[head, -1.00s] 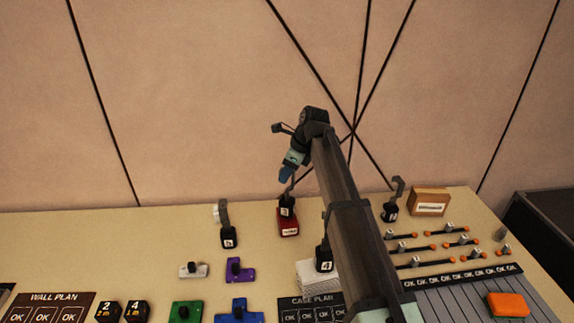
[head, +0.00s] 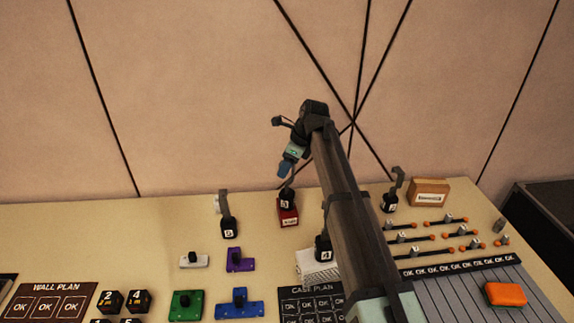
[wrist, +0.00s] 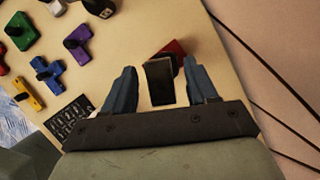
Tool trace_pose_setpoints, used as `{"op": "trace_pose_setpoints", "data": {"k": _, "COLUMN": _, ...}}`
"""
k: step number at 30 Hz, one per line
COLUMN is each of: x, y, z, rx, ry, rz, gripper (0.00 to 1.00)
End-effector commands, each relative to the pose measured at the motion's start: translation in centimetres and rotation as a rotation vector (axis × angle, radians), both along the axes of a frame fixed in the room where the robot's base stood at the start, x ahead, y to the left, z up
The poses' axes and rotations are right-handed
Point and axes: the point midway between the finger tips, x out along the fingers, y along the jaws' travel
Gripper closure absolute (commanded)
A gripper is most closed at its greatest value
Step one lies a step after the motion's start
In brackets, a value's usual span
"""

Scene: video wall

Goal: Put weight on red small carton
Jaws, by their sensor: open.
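The red small carton (head: 288,216) stands on the table below my gripper. A black weight (head: 286,199) with a white 3 label and an upright handle appears to sit on top of it. My gripper (head: 285,170) is at the top of that handle. In the wrist view, my gripper (wrist: 161,90) is open, with one blue finger on each side of the dark weight handle (wrist: 160,82) and gaps visible on both sides. Part of the red carton (wrist: 173,50) shows behind the handle; the rest is hidden.
A weight labelled 4 (head: 323,250) is on a white carton (head: 318,270), partly behind my arm. A weight labelled 5 (head: 229,228) stands left; another weight (head: 390,203) stands right, by a brown carton (head: 429,192). Coloured blocks, including a blue one (head: 240,308), lie in front.

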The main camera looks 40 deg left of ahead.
Motion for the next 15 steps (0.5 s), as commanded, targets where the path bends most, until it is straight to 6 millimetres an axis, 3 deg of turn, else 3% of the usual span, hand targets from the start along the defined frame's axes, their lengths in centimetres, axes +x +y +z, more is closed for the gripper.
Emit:
{"op": "trace_pose_setpoints", "data": {"k": 7, "x": 0.2, "y": -0.5, "z": 1.5, "rx": 0.0, "ry": 0.0, "rz": 0.0, "gripper": 0.42}}
{"op": "trace_pose_setpoints", "data": {"k": 15, "x": 1.0, "y": -2.2, "z": 6.2, "rx": 0.002, "ry": -0.001, "rz": -0.001, "gripper": 0.42}}
